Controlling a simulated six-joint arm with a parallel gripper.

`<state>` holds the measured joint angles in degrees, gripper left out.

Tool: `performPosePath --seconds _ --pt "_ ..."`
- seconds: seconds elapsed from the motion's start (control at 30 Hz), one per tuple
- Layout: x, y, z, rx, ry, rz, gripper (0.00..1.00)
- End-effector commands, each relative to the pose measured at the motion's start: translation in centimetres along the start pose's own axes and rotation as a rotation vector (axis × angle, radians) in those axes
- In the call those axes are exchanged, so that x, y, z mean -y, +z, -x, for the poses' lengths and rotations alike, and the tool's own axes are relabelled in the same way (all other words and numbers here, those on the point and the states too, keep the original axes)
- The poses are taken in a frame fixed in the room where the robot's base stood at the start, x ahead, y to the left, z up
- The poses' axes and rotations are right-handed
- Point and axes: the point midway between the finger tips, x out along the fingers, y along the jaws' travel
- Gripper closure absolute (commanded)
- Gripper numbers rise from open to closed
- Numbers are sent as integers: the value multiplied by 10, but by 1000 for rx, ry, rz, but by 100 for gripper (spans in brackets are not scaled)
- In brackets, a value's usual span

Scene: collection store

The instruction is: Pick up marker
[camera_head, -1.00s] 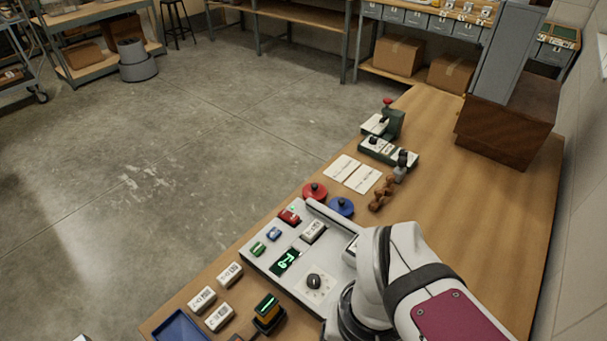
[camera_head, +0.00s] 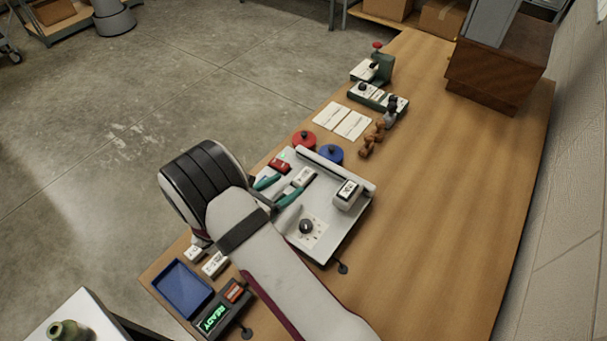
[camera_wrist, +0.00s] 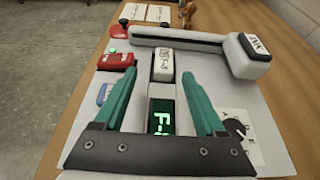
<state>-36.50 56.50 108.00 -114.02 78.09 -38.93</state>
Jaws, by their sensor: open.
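A small white block with dark lettering (camera_wrist: 163,66) lies on the grey device panel; it also shows in the head view (camera_head: 303,177). It is the labelled piece closest to my gripper, but I cannot tell for sure that it is the marker. My gripper (camera_wrist: 159,77) has two teal fingers, spread open and empty. In the wrist view the block appears between the fingertips, slightly beyond them; contact cannot be told. In the head view my gripper (camera_head: 290,182) is over the panel's left part, and my arm hides part of the panel.
The grey panel (camera_head: 333,238) carries a knob (camera_head: 306,226), a red piece (camera_wrist: 117,61) and a lever arm with a labelled end block (camera_wrist: 250,55). A blue tray (camera_head: 182,290), a READY display box (camera_head: 212,318) and white labelled blocks (camera_head: 215,264) are nearby.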

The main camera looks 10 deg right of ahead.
Motion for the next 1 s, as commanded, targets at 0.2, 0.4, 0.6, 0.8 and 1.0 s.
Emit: performPosePath --seconds 0.2,0.4,0.6,0.8,1.0 --pt "6 2 -36 -1 -5 -2 28" --pt "7 2 -62 -2 -2 -1 28" --pt "7 2 -62 -2 -2 -1 29" --pt "7 2 -62 -2 -2 -1 65" --pt "7 2 -62 -2 -2 -1 100"
